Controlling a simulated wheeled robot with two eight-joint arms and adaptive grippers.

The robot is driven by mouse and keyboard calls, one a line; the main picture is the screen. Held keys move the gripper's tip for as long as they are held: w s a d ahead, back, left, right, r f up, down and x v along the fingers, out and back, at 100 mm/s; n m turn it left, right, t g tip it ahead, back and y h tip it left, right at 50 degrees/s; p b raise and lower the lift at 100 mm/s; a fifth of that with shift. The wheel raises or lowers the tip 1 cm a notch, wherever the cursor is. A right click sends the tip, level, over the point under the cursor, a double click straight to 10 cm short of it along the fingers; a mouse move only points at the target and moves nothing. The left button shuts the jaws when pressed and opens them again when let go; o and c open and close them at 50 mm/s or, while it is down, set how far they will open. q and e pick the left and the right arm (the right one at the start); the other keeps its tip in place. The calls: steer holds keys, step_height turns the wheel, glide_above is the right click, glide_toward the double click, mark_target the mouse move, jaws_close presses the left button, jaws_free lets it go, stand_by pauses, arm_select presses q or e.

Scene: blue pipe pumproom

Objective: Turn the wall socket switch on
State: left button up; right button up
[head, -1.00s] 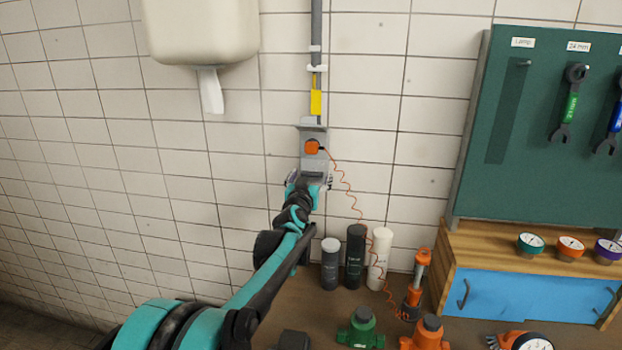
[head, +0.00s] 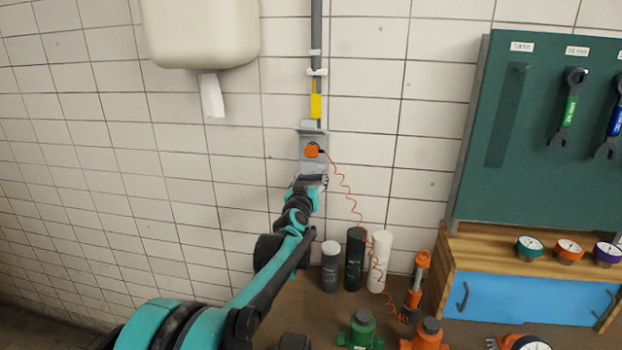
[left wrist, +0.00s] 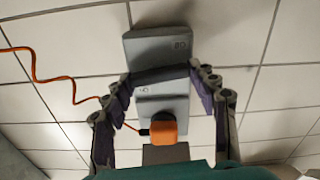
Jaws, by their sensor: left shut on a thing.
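The grey wall socket (head: 308,164) is mounted on the tiled wall below a pipe, with an orange plug (head: 312,151) in it. In the left wrist view the socket's lower part is a grey piece (left wrist: 158,43) with small markings, beside a dark ridge (left wrist: 160,74); the orange plug (left wrist: 163,129) is nearer the camera. My left gripper (head: 311,181) is at the socket's lower part. In the left wrist view its fingers (left wrist: 160,80) are shut on the switch part from both sides, at the dark ridge. The switch's exact position cannot be told. My right gripper is out of view.
A coiled orange cord (head: 345,187) hangs from the plug to the counter. Grey (head: 331,266), black (head: 355,260) and white (head: 379,262) bottles stand below the socket. A paper dispenser (head: 200,30) is upper left; a green tool board (head: 545,130) is at right.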

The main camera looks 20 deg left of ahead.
arm_select(q)
steer(key=n+p, duration=0.2)
steer(key=n, duration=0.2)
steer(key=n+p, duration=0.1)
steer(key=n, duration=0.5)
steer(key=shift+a+f, duration=0.1)
stand_by(0.5)
steer(key=o, duration=1.2)
steer(key=shift+c, duration=0.2)
steer(key=v, duration=1.2)
